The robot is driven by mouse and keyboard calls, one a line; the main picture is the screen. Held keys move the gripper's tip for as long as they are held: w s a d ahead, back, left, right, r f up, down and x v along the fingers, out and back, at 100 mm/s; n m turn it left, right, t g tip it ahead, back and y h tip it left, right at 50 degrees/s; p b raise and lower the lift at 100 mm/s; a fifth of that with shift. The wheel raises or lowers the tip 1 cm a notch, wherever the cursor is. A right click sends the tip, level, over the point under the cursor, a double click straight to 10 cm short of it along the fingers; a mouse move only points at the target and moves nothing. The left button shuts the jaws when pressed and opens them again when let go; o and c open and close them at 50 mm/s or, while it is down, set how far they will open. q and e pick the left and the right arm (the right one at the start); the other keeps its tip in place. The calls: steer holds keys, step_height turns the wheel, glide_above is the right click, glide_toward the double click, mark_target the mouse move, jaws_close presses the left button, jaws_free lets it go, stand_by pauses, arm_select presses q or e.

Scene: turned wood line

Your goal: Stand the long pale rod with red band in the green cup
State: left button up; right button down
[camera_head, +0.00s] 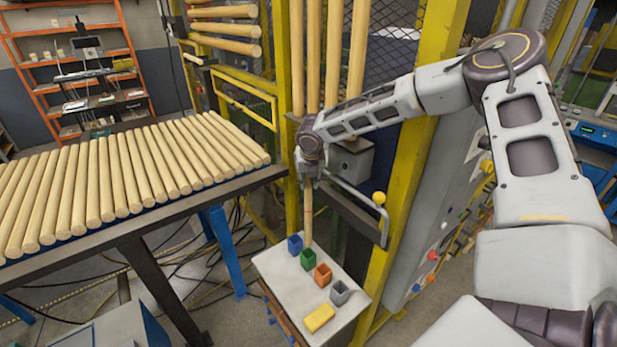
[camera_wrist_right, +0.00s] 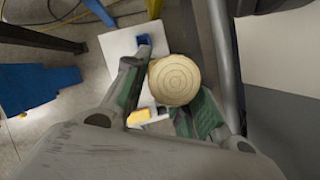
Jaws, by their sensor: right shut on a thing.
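My right gripper (camera_head: 308,178) is shut on a long pale rod (camera_head: 308,215), which hangs close to upright above the small white table. A thin darker line crosses the rod; I cannot make out its colour. The rod's lower end meets the top of the green cup (camera_head: 308,260) in the head view; I cannot tell whether it is inside or just behind or above it. In the right wrist view the rod's round upper end (camera_wrist_right: 175,80) shows between the fingers (camera_wrist_right: 168,98), and the green cup is hidden. My left gripper is out of view.
On the white table (camera_head: 285,285) a blue cup (camera_head: 295,244), an orange cup (camera_head: 322,274) and a grey cup (camera_head: 340,293) stand in a row with the green one. A yellow block (camera_head: 319,318) lies in front. A metal handle with yellow knob (camera_head: 379,198) is close right.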

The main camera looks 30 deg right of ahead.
mark_target(309, 187)
steer(key=shift+f+b, duration=1.9)
steer(key=shift+f, duration=0.15)
